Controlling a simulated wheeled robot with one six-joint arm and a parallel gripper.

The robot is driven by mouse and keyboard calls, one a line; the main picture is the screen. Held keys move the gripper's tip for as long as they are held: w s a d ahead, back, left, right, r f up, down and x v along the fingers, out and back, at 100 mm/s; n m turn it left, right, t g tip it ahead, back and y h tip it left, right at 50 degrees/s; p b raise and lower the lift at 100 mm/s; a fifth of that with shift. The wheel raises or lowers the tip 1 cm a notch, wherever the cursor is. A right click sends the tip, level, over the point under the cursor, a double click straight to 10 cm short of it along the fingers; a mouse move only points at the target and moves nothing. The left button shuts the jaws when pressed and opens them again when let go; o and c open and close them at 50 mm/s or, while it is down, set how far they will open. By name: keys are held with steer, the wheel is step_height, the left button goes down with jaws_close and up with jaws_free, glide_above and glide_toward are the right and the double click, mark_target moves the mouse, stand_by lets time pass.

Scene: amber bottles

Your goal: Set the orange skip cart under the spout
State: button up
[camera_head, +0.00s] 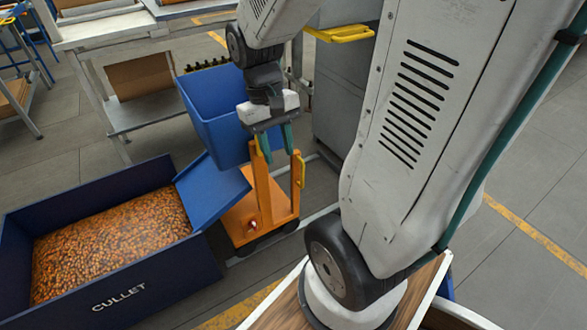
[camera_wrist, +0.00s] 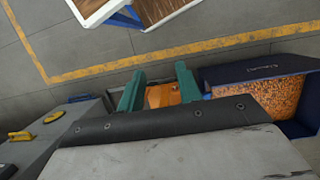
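The orange skip cart (camera_head: 262,210) stands on the floor right of the cullet bin, with an upright orange frame and dark wheels. A blue skip (camera_head: 212,118) shows above and behind it; I cannot tell how it is joined to the cart. My gripper (camera_head: 276,146) has green fingers spread apart in front of the cart's upper frame. The wrist view shows my gripper (camera_wrist: 158,90) with orange cart parts (camera_wrist: 163,96) between the fingers in the picture; I see no clear contact. My gripper hides part of the cart and skip. I cannot make out the spout.
A navy bin marked CULLET (camera_head: 120,298), full of amber pieces, stands left of the cart, with a blue sloping plate (camera_head: 213,192) at its edge. A grey cabinet (camera_head: 343,88) with a yellow handle (camera_head: 340,33) stands behind right. Open floor lies at far right.

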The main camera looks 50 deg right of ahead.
steer(key=w+d+f+m, duration=0.1)
steer(key=w+d+f, duration=0.5)
steer(key=d+f, duration=0.5)
steer(key=m+t+h, duration=0.1)
steer(key=t+h, duration=0.8)
steer(key=t, duration=1)
glide_toward(303, 173)
steer(key=x, duration=1)
steer(key=shift+w+d, duration=0.25)
steer(key=shift+w, duration=0.05)
jaws_close()
